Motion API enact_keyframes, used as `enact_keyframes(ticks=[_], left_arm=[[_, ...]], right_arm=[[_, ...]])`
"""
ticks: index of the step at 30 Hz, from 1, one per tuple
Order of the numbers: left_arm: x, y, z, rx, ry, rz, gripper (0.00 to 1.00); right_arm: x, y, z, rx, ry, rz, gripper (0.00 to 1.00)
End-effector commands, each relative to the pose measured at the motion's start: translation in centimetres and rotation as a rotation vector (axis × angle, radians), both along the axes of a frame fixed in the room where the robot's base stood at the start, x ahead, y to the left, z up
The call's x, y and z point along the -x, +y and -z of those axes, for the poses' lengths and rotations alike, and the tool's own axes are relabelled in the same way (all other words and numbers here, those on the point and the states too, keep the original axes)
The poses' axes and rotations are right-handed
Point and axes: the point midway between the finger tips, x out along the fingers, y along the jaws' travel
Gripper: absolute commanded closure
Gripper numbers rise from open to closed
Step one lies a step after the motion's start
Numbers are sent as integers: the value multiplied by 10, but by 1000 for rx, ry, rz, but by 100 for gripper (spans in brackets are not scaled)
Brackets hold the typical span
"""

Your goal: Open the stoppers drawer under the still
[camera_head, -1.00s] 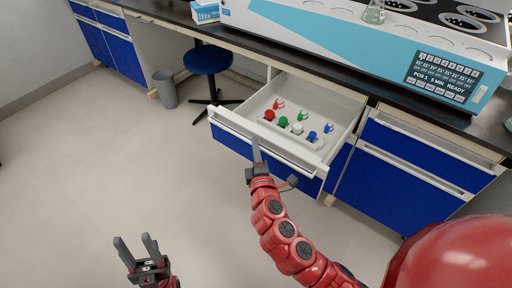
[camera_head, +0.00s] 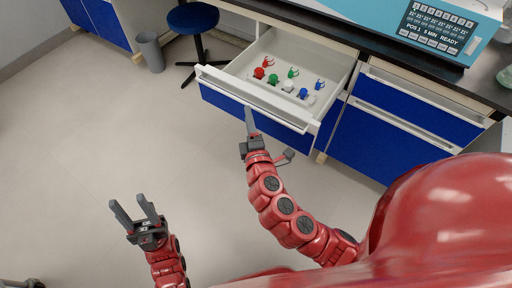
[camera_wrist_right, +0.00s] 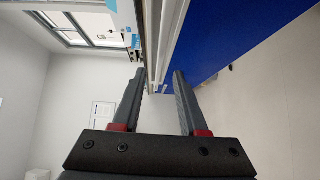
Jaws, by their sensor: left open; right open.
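The stoppers drawer (camera_head: 225,82) stands pulled well out from under the still (camera_head: 388,18). Inside it lie red, green, white and blue stoppers (camera_head: 273,78) with small clips behind them. My right gripper (camera_head: 250,112) is at the drawer's blue front, just below the white front rail. In the right wrist view my right gripper (camera_wrist_right: 158,82) is open, with the drawer's rail and blue face (camera_wrist_right: 215,35) beyond its fingers. Whether the fingers touch the drawer is unclear. My left gripper (camera_head: 134,208) is open and empty, over bare floor at lower left.
A closed blue drawer unit (camera_head: 400,120) stands to the right of the open drawer. A blue stool (camera_head: 193,18) and grey bin (camera_head: 150,52) stand to the left. The floor in front is clear.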

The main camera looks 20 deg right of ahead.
Motion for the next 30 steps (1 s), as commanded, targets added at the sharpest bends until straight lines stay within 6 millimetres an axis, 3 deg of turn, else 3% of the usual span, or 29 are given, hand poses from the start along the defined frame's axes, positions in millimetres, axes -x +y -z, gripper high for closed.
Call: enact_keyframes(ticks=[4, 13, 21, 30], left_arm=[[0, 0, 5, 0, 0, 0, 52], [0, 0, -23, 0, 0, 0, 52], [0, 0, -27, 0, 0, 0, 52], [0, 0, -28, 0, 0, 0, 52]], right_arm=[[39, 6, 3, 1, 5, -6, 57], [97, 13, -2, 4, 7, -6, 57], [117, 15, 1, 2, 5, -3, 57], [121, 14, 1, 1, 1, 2, 57]])
